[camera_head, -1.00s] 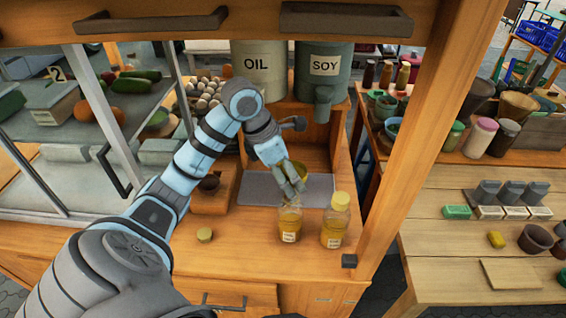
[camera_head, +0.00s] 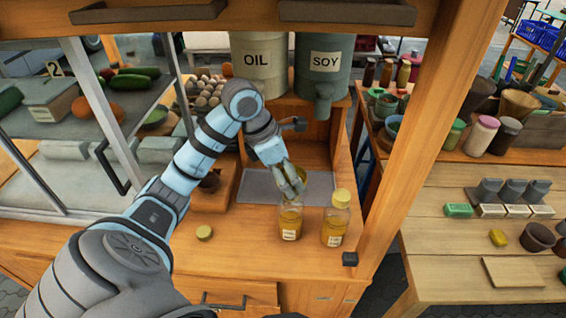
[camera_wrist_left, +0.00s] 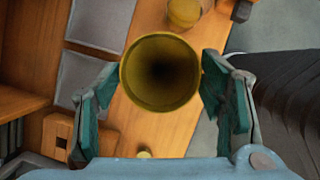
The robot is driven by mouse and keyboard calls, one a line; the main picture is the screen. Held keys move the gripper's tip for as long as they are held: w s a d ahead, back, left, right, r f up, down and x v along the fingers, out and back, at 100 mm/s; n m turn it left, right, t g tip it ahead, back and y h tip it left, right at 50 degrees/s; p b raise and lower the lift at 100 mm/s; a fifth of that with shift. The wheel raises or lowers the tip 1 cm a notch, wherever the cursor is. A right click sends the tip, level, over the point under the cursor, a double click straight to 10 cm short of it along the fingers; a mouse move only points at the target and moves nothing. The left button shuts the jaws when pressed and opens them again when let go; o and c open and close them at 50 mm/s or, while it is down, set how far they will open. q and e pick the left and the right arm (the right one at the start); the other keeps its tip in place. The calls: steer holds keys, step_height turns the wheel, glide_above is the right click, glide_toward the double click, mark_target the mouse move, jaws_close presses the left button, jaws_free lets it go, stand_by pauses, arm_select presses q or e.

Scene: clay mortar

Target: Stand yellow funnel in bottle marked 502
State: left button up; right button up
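The yellow funnel (camera_wrist_left: 160,72) shows in the left wrist view with its wide mouth facing the camera. My left gripper (camera_head: 293,183) has its two fingers against opposite sides of the rim, also in the left wrist view (camera_wrist_left: 161,95). In the head view the funnel (camera_head: 301,174) is partly hidden by the fingers. It is over an uncapped bottle (camera_head: 290,222) of yellow liquid; I cannot tell whether its spout is inside the neck. A capped bottle (camera_head: 335,223) stands just right. Both labels are too small to read. My right gripper is not in view.
A loose yellow cap (camera_head: 204,233) lies on the wooden counter to the left. A grey mat (camera_head: 258,188) lies behind the bottles. OIL (camera_head: 258,65) and SOY (camera_head: 325,67) containers stand at the back. A wooden post (camera_head: 420,150) rises on the right.

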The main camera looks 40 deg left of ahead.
arm_select(q)
steer(key=shift+o, duration=1.1)
steer(key=shift+r, duration=0.2)
steer(key=v, duration=0.7)
steer(key=shift+s, duration=0.1)
